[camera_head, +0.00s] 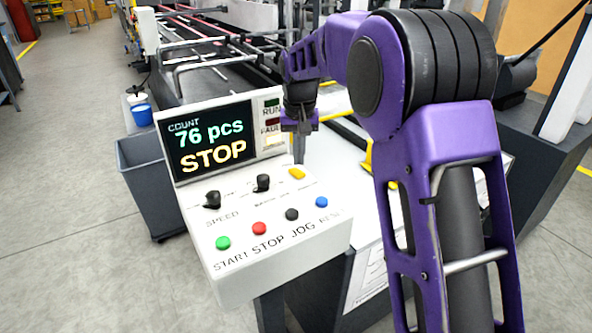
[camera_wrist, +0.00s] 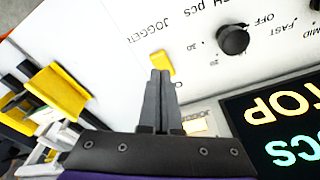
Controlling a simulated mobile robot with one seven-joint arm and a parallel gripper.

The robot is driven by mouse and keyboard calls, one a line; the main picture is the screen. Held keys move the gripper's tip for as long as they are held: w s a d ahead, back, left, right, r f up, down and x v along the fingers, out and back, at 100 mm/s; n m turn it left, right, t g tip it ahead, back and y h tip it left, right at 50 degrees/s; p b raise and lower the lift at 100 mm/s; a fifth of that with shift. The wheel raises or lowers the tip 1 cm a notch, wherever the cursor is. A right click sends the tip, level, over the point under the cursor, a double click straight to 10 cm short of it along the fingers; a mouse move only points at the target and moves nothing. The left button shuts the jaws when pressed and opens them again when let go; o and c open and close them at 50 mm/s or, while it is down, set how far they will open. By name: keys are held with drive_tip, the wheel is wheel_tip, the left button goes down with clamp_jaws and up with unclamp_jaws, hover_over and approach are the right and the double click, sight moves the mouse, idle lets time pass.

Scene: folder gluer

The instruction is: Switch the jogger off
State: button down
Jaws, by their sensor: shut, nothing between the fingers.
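The jogger switch is a small yellow rocker (camera_head: 297,173) at the upper right of the white control panel (camera_head: 325,236). In the wrist view the yellow rocker (camera_wrist: 163,62) sits beside the printed word JOGGER. My gripper (camera_wrist: 161,73) is shut and empty, and its fingertips overlap the rocker's near edge in that view. In the head view my gripper (camera_head: 299,158) points down just above and behind the rocker. I cannot tell whether the tips touch it. The rocker's on or off marks are not readable.
Black knobs (camera_head: 263,183) and green, red, black and blue buttons (camera_head: 260,228) share the panel. The display (camera_head: 210,142) behind them reads "76 pcs" and "STOP". A grey bin (camera_head: 148,185) stands to the left. Yellow parts (camera_wrist: 62,90) lie left in the wrist view.

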sight(299, 173)
drive_tip(key=shift+f+b, duration=0.7)
drive_tip(key=shift+f, duration=0.65)
idle(0.6)
drive_tip(key=shift+r, duration=0.15)
wheel_tip(299, 173, up, 7)
drive_tip(key=p, duration=0.6)
